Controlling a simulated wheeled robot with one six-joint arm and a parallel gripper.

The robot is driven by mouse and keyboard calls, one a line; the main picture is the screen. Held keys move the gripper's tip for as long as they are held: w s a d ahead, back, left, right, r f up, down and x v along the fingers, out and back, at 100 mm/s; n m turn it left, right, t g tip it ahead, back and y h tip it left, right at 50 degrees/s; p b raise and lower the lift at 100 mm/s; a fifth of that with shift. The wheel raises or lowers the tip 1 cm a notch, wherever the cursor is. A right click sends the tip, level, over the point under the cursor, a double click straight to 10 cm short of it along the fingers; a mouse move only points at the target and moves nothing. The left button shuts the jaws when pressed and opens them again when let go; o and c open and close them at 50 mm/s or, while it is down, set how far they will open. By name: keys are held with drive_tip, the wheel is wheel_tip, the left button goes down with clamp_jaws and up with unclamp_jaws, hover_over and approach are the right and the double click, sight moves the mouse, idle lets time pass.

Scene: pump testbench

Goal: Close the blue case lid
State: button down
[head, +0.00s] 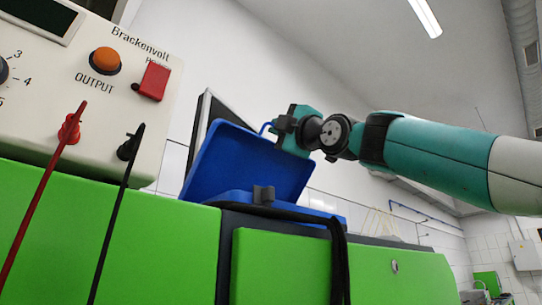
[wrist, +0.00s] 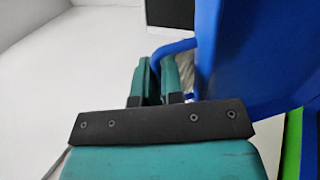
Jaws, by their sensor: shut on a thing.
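The blue case stands on top of the green bench, seen from below in the head view. Its lid (head: 245,160) is raised and tilted, well apart from the base (head: 240,198). A blue handle (head: 267,126) sticks out from the lid's upper right edge. My gripper (head: 280,128) is at that edge, shut on the handle. In the wrist view the blue handle (wrist: 175,47) runs between the teal fingers of my gripper (wrist: 163,75), and the lid (wrist: 255,50) fills the right side. The inside of the case is hidden.
A cream power supply (head: 100,75) with a red lead (head: 45,190) and a black lead (head: 115,215) stands to the left. A dark-framed panel (head: 205,105) is behind the lid. A black strap (head: 338,250) hangs over the green bench (head: 280,265). Space above the case is clear.

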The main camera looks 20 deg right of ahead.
drive_tip(key=s+d+f+t+y+b, duration=0.1)
drive_tip(key=s+d+f+t+b, duration=0.2)
drive_tip(key=s+f+b, duration=0.4)
drive_tip(key=shift+f+y+b, duration=0.3)
drive_tip(key=shift+f+b, duration=1.6)
drive_tip(key=shift+b, duration=2.7)
drive_tip(key=shift+s, duration=0.1)
drive_tip(key=c, duration=1.3)
unclamp_jaws()
drive_tip(key=b+v, duration=1.2)
drive_tip(key=v, duration=0.5)
drive_tip(key=shift+f, duration=0.3)
drive_tip(key=shift+c, duration=0.5)
